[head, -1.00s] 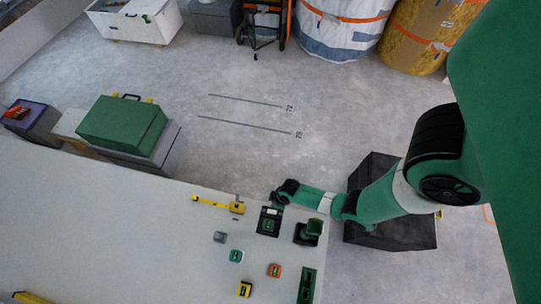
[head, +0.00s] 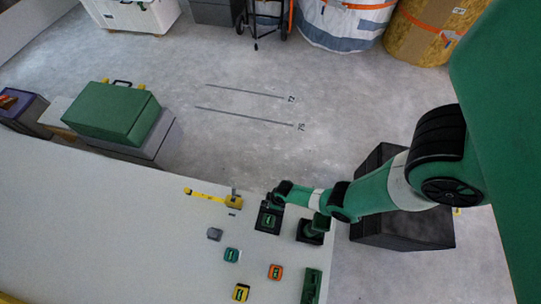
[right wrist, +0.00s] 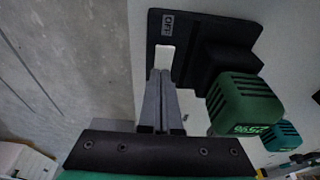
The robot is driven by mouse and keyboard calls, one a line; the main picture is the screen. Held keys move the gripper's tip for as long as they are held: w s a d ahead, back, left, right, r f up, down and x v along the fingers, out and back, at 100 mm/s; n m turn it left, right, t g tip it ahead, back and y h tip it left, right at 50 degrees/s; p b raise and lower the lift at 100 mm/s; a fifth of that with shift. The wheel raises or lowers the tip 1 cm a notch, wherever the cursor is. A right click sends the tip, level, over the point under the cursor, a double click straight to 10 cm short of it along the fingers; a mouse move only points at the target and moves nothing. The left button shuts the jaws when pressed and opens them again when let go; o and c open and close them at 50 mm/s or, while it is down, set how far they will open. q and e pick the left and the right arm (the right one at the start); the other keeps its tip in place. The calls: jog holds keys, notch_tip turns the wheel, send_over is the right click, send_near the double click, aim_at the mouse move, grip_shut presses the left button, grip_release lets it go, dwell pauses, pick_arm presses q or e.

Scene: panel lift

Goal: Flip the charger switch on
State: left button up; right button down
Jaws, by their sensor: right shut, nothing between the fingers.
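The black charger (head: 260,216) sits near the far right edge of the white table in the head view. A green battery pack (right wrist: 243,103) is seated on it in the right wrist view. Beside the pack, the charger plate (right wrist: 195,40) carries a small label that seems to read OFF, with a pale switch (right wrist: 163,56) below it. My right gripper (head: 270,202) is at the charger's far edge. Its fingers (right wrist: 163,75) are shut and empty, tips at the switch's lower end; I cannot tell whether they touch it. My left gripper is not in view.
A yellow tape measure (head: 233,200), teal box (head: 231,255), orange box (head: 275,272) and yellow box (head: 241,292) lie nearby. The table's left part is clear.

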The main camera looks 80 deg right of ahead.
jog(key=shift+f, duration=0.1)
jog(key=shift+f+b, duration=0.3)
jog(key=shift+b, duration=0.05)
jog(key=shift+w+r, duration=0.1)
jog(key=shift+r, duration=0.05)
jog(key=shift+s+r+p, duration=0.2)
jog(key=shift+s+p, duration=0.25)
jog(key=shift+p, duration=0.05)
jog(key=shift+s+a, duration=0.1)
jog(key=shift+s, duration=0.25)
